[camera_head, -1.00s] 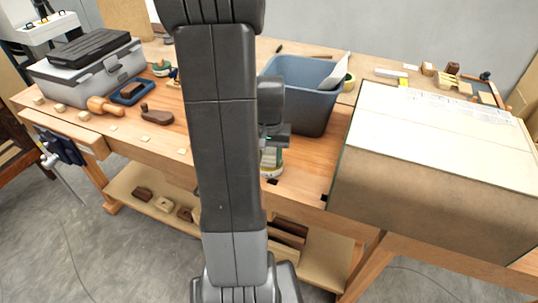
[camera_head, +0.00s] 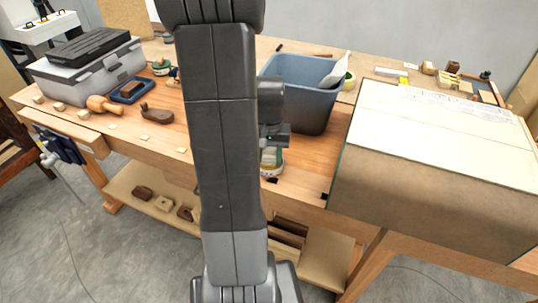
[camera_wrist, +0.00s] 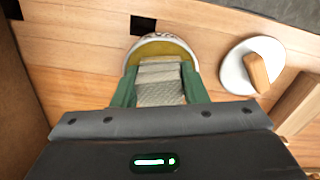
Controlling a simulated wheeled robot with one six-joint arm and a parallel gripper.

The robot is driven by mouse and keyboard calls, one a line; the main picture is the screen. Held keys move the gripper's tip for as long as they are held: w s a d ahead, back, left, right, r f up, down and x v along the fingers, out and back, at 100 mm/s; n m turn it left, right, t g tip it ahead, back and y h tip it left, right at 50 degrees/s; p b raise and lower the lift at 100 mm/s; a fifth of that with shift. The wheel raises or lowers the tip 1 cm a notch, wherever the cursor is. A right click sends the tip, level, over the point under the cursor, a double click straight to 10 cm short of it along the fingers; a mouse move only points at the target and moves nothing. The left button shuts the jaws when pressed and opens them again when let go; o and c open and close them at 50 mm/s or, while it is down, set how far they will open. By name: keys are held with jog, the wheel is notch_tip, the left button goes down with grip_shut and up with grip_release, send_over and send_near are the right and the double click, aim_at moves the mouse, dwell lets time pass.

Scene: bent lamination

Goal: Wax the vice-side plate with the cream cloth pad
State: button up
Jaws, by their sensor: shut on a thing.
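My gripper (camera_wrist: 160,76) is shut on the cream cloth pad (camera_wrist: 160,93), which shows as a pale woven block between its two green fingers in the wrist view. The pad is over a round white-rimmed tin of yellow wax (camera_wrist: 158,47); whether it touches the wax I cannot tell. In the head view my arm hides much of the bench, and the pale tin (camera_head: 272,163) shows just right of the arm, below my wrist. I cannot make out the vice-side plate for certain.
A white disc with a wooden handle (camera_wrist: 258,68) lies right of the tin. A blue-grey bin (camera_head: 302,92) stands behind my wrist, and a large pale-topped box (camera_head: 435,150) is to the right. A grey toolbox (camera_head: 85,70) and wooden tools occupy the left.

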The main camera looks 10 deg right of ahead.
aim_at(269, 153)
dwell(0.4)
jog(key=shift+r+p, duration=2.8)
jog(key=shift+r, duration=0.75)
jog(key=shift+f, duration=0.1)
